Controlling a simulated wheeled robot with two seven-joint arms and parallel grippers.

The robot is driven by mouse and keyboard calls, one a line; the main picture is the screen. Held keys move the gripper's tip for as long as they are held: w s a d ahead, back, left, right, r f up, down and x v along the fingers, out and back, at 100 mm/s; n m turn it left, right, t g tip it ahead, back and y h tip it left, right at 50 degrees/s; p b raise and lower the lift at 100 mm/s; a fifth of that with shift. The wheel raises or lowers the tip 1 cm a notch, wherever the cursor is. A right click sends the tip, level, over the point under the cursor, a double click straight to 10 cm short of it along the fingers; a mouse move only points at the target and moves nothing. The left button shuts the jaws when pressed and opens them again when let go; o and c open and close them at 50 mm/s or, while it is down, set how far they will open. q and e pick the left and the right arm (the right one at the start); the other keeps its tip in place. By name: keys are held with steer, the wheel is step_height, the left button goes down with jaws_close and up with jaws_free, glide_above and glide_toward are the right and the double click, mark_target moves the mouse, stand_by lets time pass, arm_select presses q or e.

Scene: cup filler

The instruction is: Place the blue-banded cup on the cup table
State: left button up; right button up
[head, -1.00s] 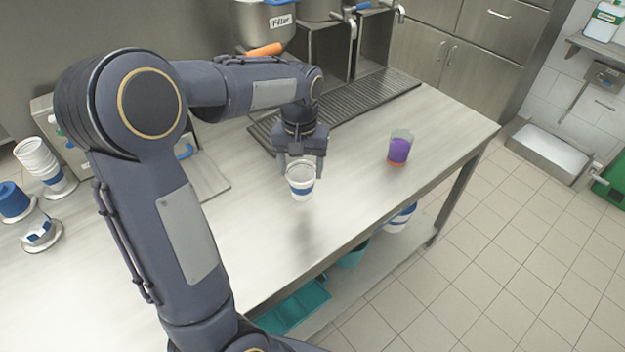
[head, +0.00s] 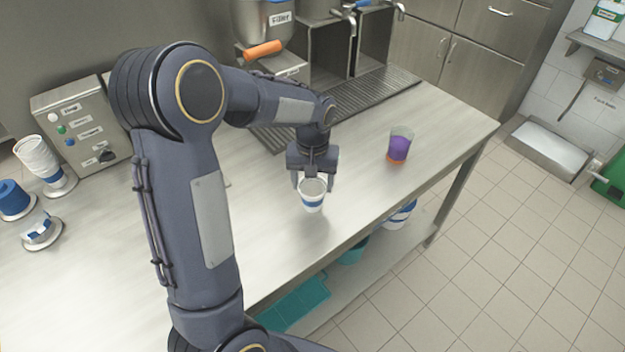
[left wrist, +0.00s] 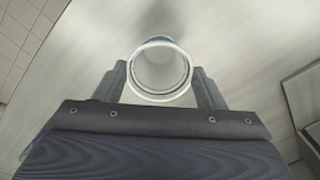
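The blue-banded cup (head: 312,203) is white with a blue band and looks upright. My left gripper (head: 315,182) is shut on it near the rim. In the left wrist view the cup (left wrist: 161,72) shows its open round rim between the two fingers, and it looks empty. The cup is over the steel table (head: 370,205), close to its front edge. A soft shadow lies below it, and I cannot tell whether its base touches the top. My right gripper is not in view.
The filler (head: 265,25) and a drip grate (head: 350,105) are behind. A control box (head: 80,120) and stacked cups (head: 38,157) are at the left. Teal bins (head: 293,305) sit on the shelf below.

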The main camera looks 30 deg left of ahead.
mark_target(313, 186)
arm_select(q)
steer(key=o, duration=0.4)
step_height(313, 186, up, 12)
steer(key=s+d+m+t+h, duration=0.1)
steer(key=s+d+t, duration=0.1)
steer(key=s, duration=0.5)
steer(key=s+d+f+m+t+h, duration=0.1)
steer(key=s+d, duration=0.2)
steer(key=s, duration=0.4)
steer(key=s+d+f+m+t+h, duration=0.1)
steer(key=s+d+t, duration=0.1)
steer(key=s, duration=0.6)
steer(key=shift+d+f+t+h, duration=0.15)
steer(key=shift+t+h, duration=0.15)
steer(key=shift+h, duration=0.1)
